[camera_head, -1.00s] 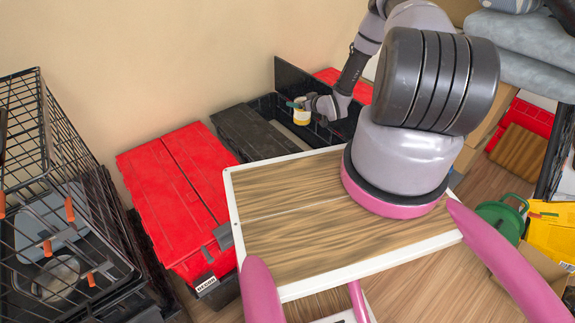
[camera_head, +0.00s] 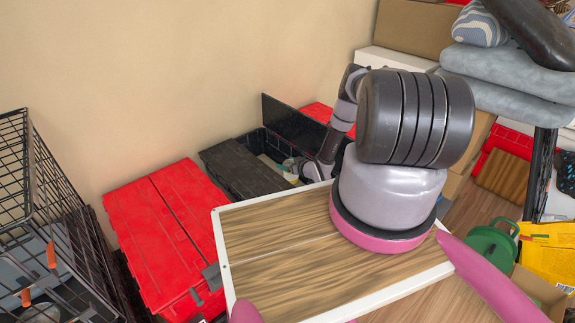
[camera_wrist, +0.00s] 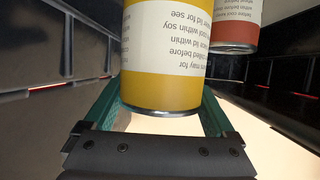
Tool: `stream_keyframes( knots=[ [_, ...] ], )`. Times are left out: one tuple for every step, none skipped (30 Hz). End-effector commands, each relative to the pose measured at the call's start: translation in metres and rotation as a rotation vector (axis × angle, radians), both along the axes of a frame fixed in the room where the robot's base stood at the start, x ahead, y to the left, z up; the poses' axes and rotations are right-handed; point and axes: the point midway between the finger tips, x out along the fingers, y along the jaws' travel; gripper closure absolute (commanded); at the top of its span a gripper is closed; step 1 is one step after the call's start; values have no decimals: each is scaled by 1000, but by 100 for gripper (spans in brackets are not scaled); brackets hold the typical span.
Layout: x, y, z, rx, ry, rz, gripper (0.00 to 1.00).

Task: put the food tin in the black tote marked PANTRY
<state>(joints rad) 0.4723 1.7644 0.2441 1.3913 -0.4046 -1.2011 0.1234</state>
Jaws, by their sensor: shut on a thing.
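The food tin (camera_wrist: 163,50) has a yellow body and a white printed label; it fills the middle of the wrist view. My gripper (camera_wrist: 163,108) is shut on it, with a green finger on each side. In the head view my gripper (camera_head: 303,172) is down inside an open black tote (camera_head: 264,140), and the tin is mostly hidden there. One lid flap of this tote stands up at the back and another dark flap lies to the left. Dark tote walls flank the tin in the wrist view. No PANTRY marking is readable.
A second tin, red-orange with a white label (camera_wrist: 234,22), stands inside the tote close by on the right. A closed red tote (camera_head: 165,230) is left of the black one. A wire crate (camera_head: 50,220) is at far left. My wood-topped deck lies in front.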

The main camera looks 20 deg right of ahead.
Motion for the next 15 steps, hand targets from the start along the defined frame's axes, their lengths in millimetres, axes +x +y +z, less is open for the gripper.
stream_keyframes(
  knots=[
    [1,0,-1,-1,-3,1,100],
    [1,0,-1,-1,-3,1,100],
    [1,0,-1,0,-3,0,100],
    [1,0,-1,0,-3,0,100],
    [1,0,0,0,-2,0,100],
    [1,0,-1,0,-2,0,100],
    [1,0,-1,0,-2,0,100],
    [1,0,-1,0,-2,0,100],
    [1,0,-1,0,-2,0,100],
    [1,0,-2,0,-2,0,100],
    [1,0,-3,0,-2,0,100],
    [1,0,-4,0,-2,0,100],
    [1,0,-5,0,-2,0,100],
    [1,0,-6,1,-2,0,100],
    [1,0,-8,0,-1,0,100]
  ],
)
